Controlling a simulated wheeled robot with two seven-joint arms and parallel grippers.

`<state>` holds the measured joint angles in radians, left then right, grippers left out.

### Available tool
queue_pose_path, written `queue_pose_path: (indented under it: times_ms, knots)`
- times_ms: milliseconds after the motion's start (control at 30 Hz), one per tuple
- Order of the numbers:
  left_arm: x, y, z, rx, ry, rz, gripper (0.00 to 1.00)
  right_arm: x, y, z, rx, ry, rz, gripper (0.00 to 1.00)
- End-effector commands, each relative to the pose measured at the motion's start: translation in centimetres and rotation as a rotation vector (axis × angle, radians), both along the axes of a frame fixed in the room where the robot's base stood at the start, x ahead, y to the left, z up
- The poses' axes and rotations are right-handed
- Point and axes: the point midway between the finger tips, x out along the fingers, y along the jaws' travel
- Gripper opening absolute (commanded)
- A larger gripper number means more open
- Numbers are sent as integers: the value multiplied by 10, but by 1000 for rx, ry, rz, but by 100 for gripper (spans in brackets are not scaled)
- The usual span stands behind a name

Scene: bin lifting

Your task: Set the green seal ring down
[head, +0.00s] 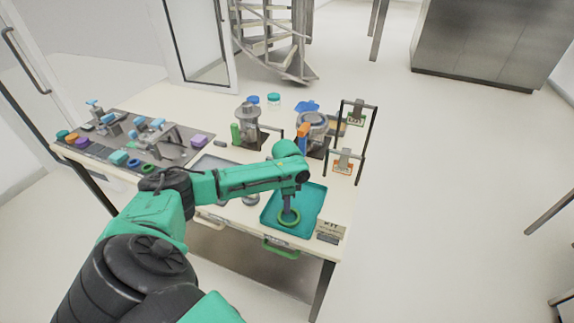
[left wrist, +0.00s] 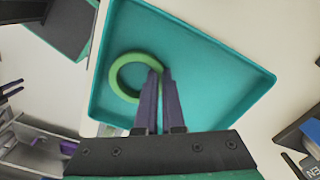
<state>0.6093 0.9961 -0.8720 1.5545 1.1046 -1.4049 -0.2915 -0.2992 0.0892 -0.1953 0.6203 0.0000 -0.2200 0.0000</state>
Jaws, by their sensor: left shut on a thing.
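The green seal ring (head: 289,222) is at my left gripper (head: 288,208), over the teal tray (head: 311,197) near the table's front right. In the left wrist view the ring (left wrist: 117,77) shows as a green loop, with its right side between the fingertips of my left gripper (left wrist: 160,76). The gripper is shut on the ring's rim. The teal tray (left wrist: 235,77) lies behind the ring and looks otherwise empty. I cannot tell whether the ring touches the tray floor. My right gripper is not in view.
A KIT sign (head: 331,229) stands right of the tray. Metal jars (head: 247,125) and small framed stands (head: 345,161) stand behind it. A dark mat with fixtures and coloured parts (head: 135,139) covers the table's left. A green handle (head: 281,249) is at the front edge.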

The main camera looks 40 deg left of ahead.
Motion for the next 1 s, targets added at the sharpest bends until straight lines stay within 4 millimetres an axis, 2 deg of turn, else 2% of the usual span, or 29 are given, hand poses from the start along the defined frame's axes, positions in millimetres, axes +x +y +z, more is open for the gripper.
queue_pose_path:
  times_ms: [267, 367, 667, 767, 867, 1000]
  knots:
    - [0, 0, -2, -1, -1, 0, 0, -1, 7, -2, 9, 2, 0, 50]
    - [0, 0, -2, -1, -1, 1, 36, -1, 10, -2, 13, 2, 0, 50]
    - [0, 0, -1, -1, -1, 1, 36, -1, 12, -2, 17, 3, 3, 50]
    - [1, 0, 5, 0, -1, 0, 36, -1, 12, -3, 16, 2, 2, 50]
    - [1, 1, 23, 0, -4, 1, 36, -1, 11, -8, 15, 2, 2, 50]
    - [2, 1, 62, 0, -6, 0, 36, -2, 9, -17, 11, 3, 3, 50]
